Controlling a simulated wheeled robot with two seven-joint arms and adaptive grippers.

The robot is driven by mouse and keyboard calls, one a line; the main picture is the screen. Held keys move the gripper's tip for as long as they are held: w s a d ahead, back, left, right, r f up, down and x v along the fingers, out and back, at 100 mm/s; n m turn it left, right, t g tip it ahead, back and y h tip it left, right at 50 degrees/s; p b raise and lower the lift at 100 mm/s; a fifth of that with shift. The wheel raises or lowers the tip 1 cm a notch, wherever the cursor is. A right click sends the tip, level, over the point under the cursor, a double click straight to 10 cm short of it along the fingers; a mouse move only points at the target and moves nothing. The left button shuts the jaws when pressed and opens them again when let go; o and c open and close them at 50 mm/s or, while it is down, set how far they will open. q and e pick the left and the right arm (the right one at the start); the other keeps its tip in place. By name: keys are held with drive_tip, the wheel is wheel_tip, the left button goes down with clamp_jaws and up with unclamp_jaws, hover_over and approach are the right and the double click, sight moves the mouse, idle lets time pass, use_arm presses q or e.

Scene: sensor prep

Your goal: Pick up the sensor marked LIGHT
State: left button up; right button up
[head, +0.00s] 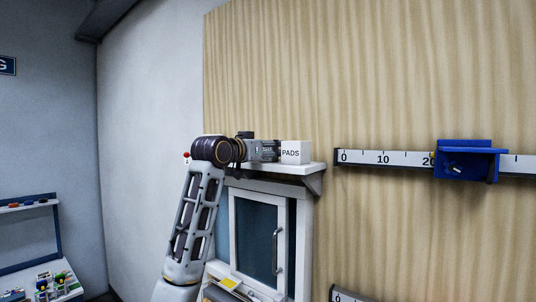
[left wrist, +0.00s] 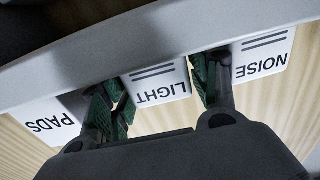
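The sensor marked LIGHT (left wrist: 157,84) is a white box with dark lettering, upside down in the left wrist view. My left gripper (left wrist: 154,92) is open, with one green-padded finger on each side of it. I cannot tell whether either finger touches it. In the head view my left gripper (head: 266,150) is at the wall shelf, and the LIGHT sensor cannot be made out there. A white box marked NOISE (left wrist: 263,57) stands beyond one finger. A white box marked PADS (left wrist: 45,122) stands beyond the other. My right gripper is not in view.
The PADS box also shows in the head view (head: 292,153) on the white shelf (head: 300,169). A glass-door cabinet (head: 257,238) is below. A blue bracket (head: 466,161) sits on a numbered rail at right. A rack with small parts (head: 26,268) stands at far left.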

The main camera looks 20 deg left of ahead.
use_arm(q)
drive_tip(key=c, duration=0.7)
drive_tip(key=shift+r, duration=0.15)
drive_tip(key=shift+c, duration=0.2)
drive_tip(key=shift+r+b, duration=0.75)
drive_tip(key=shift+r, duration=4.15)
